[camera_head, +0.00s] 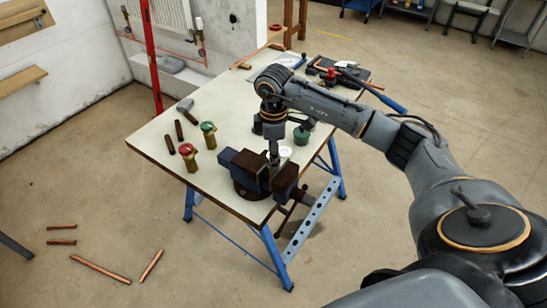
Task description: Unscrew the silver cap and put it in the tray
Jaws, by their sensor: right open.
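My right gripper (274,163) points down over the vise (244,170) near the front corner of the workbench. It is open, and its fingertips are at the vise jaws. I cannot make out the silver cap: the gripper and vise cover the spot between the jaws. A small pale round piece (285,152) shows just right of the gripper; I cannot tell what it is. I cannot clearly make out the tray. A brass fitting with a red cap (187,153) and one with a green cap (208,132) stand on the left of the bench. My left gripper is out of view.
Brown tubes (169,144) lie left on the workbench top (228,118). A green container (301,134) stands behind the gripper. Tools with a blue handle (385,100) lie at the far right. Copper pipes (100,269) lie on the floor.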

